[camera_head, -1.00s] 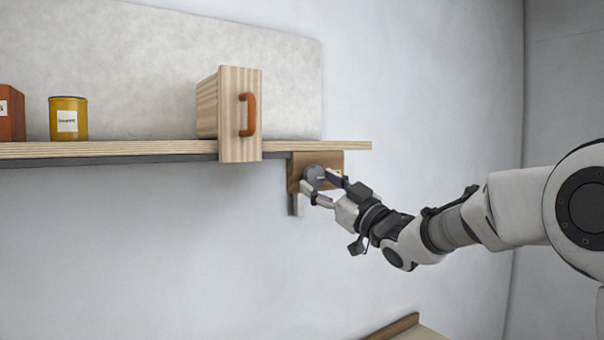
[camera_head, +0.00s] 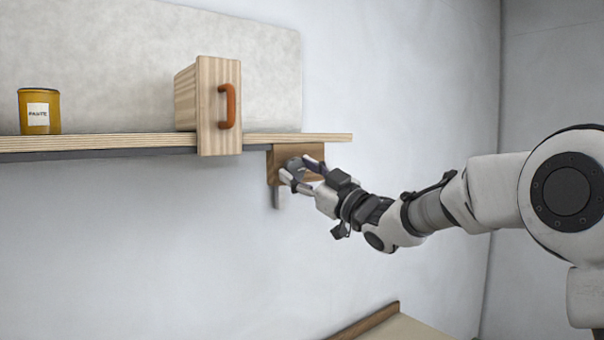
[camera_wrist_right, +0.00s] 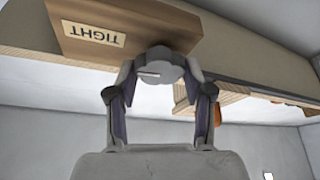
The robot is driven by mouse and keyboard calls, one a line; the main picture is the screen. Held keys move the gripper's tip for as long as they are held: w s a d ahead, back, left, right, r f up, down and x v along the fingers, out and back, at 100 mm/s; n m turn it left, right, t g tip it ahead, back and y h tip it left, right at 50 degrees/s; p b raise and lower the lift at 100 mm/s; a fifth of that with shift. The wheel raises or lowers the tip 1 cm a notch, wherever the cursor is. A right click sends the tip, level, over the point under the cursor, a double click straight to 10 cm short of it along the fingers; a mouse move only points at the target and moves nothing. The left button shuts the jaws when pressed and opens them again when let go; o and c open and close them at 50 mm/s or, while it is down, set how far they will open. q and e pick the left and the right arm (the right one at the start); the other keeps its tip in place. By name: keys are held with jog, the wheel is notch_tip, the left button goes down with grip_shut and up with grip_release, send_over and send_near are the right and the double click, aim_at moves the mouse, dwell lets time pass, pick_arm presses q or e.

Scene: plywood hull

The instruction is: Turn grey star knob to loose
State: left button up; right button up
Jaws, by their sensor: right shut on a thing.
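The grey star knob (camera_wrist_right: 160,64) shows in the right wrist view on the underside of a brown wooden block (camera_wrist_right: 120,25), with a pale pointer line on its face. A label reading TIGHT (camera_wrist_right: 90,33) is on the block to the left of the knob. My right gripper (camera_wrist_right: 160,78) is shut on the knob, one finger on each side. In the head view my right gripper (camera_head: 300,174) is at the block (camera_head: 283,157) under the shelf's right end, and its fingers partly hide the knob. No LOOSE label is visible. My left gripper is not in view.
A plywood shelf (camera_head: 100,142) runs along the wall. A wooden box front with an orange handle (camera_head: 227,106) stands on it, and a yellow PASTE tin (camera_head: 39,111) stands at the left. A wooden-edged surface (camera_head: 375,320) lies below.

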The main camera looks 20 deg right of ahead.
jog(key=n+g+y, duration=0.1)
jog(key=n, duration=0.3)
jog(key=shift+w+d+b, duration=0.1)
jog(key=shift+b, duration=0.2)
jog(key=n, duration=0.1)
jog(key=n+g, duration=0.1)
jog(key=n, duration=0.1)
jog(key=n+g+y, duration=0.1)
jog(key=shift+r+n+p, duration=0.3)
jog(key=shift+n, duration=0.1)
jog(key=n+g, duration=0.1)
jog(key=n, duration=0.1)
jog(key=n+g+p, duration=0.1)
jog(key=n, duration=0.1)
jog(key=n+p, duration=0.1)
jog(key=n, duration=0.1)
jog(key=shift+w+d+r+n+g+h, duration=0.1)
jog(key=shift+r+n+g+h, duration=0.2)
jog(key=shift+g, duration=0.1)
jog(key=n+g+h+p, duration=0.1)
jog(key=n, duration=0.2)
jog(key=shift+w+p, duration=0.1)
jog(key=shift+p, duration=0.2)
jog(key=shift+f+n, duration=0.1)
jog(key=shift+n, duration=0.2)
jog(key=o, duration=0.8)
jog(key=shift+w, duration=0.1)
jog(key=shift+c, duration=0.2)
jog(key=shift+f, duration=0.15)
